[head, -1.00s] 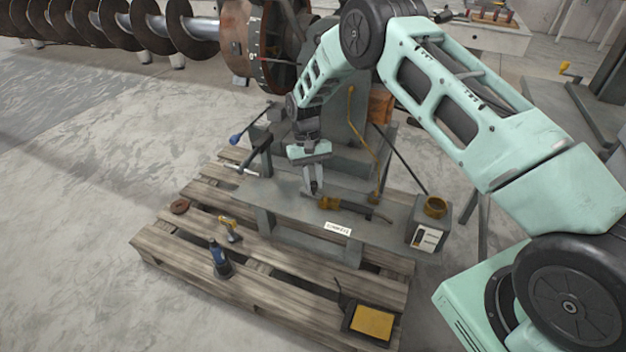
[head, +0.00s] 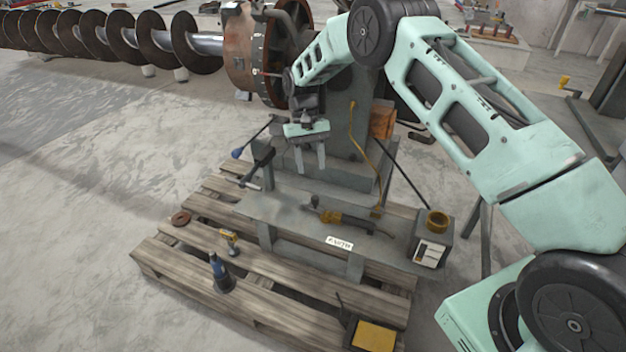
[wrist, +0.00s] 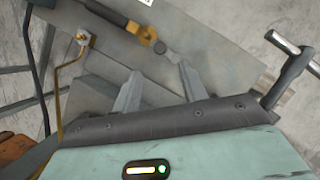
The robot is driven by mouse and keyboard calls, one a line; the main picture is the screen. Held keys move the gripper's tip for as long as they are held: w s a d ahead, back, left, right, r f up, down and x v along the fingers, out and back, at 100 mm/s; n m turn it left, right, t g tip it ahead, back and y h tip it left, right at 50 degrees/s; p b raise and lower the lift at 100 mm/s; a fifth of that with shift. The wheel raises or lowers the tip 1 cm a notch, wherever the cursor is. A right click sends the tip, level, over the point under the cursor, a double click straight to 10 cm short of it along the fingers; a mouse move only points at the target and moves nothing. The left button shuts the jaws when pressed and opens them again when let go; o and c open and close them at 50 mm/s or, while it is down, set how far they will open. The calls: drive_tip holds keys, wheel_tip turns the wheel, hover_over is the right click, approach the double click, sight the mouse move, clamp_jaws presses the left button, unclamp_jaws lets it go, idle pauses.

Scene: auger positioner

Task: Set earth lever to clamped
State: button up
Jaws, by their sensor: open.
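The earth clamp (head: 328,216), with a yellow-orange body and a dark handle, lies on the grey bench plate (head: 285,212) behind a white EARTH label (head: 340,242). A small dark lever-like piece (head: 315,201) shows at its left end; its setting is unclear. My gripper (head: 311,170) is open and empty, pointing down, above and behind the clamp. Its two fingers are apart in the wrist view (wrist: 158,78) and touch nothing visible.
A T-handled screw (head: 252,172) stands at the left, also close at right in the wrist view (wrist: 290,65). A yellow cable (head: 362,140) rises behind.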

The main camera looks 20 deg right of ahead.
drive_tip(key=shift+v, duration=1.35)
